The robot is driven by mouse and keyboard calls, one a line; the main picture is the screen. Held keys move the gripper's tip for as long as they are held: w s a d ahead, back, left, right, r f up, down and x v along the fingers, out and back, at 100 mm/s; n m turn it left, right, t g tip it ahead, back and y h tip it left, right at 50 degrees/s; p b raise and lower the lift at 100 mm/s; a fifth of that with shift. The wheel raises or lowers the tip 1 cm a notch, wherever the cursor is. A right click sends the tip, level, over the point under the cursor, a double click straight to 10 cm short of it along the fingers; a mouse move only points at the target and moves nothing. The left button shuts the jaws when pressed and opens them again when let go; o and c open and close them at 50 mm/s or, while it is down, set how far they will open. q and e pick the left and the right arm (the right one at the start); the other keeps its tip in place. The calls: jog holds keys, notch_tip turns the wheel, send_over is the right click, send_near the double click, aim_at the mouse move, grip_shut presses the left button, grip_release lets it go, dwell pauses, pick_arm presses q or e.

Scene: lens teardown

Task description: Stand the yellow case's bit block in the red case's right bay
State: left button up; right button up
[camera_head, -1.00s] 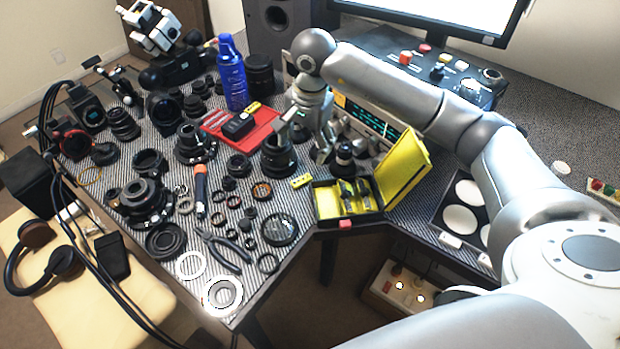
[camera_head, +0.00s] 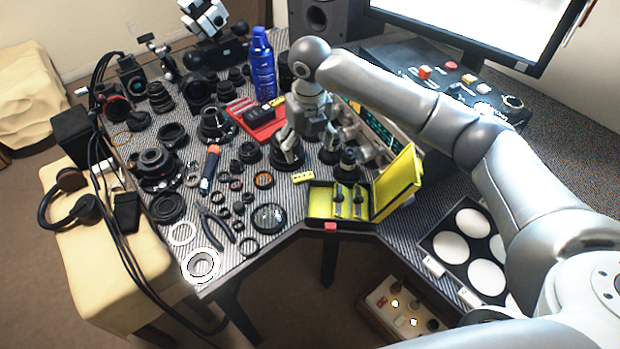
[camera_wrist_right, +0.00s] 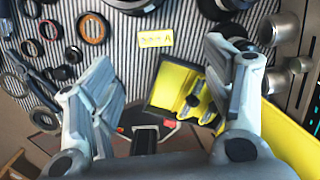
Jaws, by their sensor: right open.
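A small yellow block with dark marks (camera_head: 303,176) lies on the striped mat, left of the open yellow case. It also shows in the right wrist view (camera_wrist_right: 155,39). The case (camera_head: 322,211) has a dark rim, a yellow inside and a raised yellow lid (camera_head: 402,183). Two dark-and-silver tools (camera_head: 348,203) lie in it. The red case (camera_head: 243,105) lies open further back, with a black piece and a bit of yellow; its right part is partly hidden. My right gripper (camera_head: 310,150) is open and empty above the mat, behind the yellow block. My left gripper is out of view.
Lens parts and rings crowd the mat to the left. A blue can (camera_head: 263,65) stands behind the red case. A dark knob-like part (camera_head: 347,165) stands behind the yellow case. A screwdriver with an orange handle (camera_head: 211,162) and pliers (camera_head: 217,224) lie to the left.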

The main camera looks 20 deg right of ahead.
jog(key=m, duration=0.1)
send_over(303, 174)
jog(key=f, duration=0.5)
jog(key=shift+s+d+f, duration=0.2)
jog(key=shift+f, duration=0.05)
jog(key=shift+w+a+f+p, duration=0.1)
jog(key=shift+f+p, duration=0.3)
jog(key=shift+f, duration=0.95)
jog(key=shift+w+a+f+p, duration=0.1)
jog(key=shift+f+p, duration=0.25)
jog(key=shift+f, duration=1)
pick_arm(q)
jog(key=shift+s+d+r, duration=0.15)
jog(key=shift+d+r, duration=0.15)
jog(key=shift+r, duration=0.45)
pick_arm(e)
jog(key=shift+s, duration=0.1)
jog(key=shift+c, duration=0.5)
jog(key=c, duration=1.1)
jog(key=shift+r, duration=0.2)
